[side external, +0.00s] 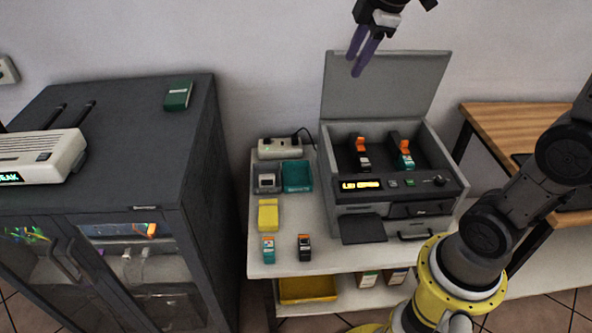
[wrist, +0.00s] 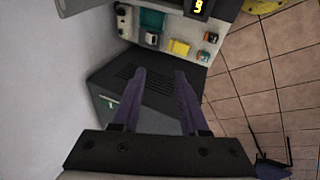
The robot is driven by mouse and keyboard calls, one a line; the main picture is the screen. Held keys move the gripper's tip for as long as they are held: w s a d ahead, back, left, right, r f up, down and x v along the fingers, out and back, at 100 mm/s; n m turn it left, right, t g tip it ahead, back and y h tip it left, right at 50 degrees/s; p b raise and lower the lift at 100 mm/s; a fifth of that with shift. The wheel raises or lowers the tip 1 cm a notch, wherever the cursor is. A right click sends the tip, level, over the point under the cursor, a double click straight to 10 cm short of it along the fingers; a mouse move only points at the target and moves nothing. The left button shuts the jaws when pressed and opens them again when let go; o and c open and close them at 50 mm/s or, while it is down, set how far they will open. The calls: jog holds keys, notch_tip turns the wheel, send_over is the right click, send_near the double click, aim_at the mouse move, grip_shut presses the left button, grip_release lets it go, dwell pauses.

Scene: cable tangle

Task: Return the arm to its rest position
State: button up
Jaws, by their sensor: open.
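My gripper (side external: 363,52) hangs high at the top of the side external view, above the raised lid of the printer. Its two purple fingers point down, apart, with nothing between them. The wrist view shows the same fingers (wrist: 160,85) spread and empty, with the dark cabinet (wrist: 150,88) far below them. My arm rises at the right of the side view, and part of it lies outside the picture.
The open printer (side external: 400,207) stands on a white table (side external: 330,262), its grey lid (side external: 385,88) raised, with two orange-topped cartridges (side external: 361,150) (side external: 403,153) inside. Small boxes and cartridges lie to its left. A dark cabinet (side external: 140,125) and a wooden table (side external: 500,115) flank it.

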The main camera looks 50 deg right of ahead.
jog(key=s+a+f+m+t, duration=0.1)
jog(key=s+a+m, duration=0.15)
jog(key=s, duration=0.35)
jog(key=s+a+f+m+t, duration=0.1)
jog(key=s+a, duration=0.3)
jog(key=s, duration=0.2)
jog(key=s+a+f+m+y, duration=0.1)
jog(key=s+f+m, duration=0.4)
jog(key=f+m, duration=0.1)
jog(key=shift+s+f+m+g, duration=0.2)
jog(key=shift+s+m+g, duration=0.1)
jog(key=shift+m+g, duration=0.1)
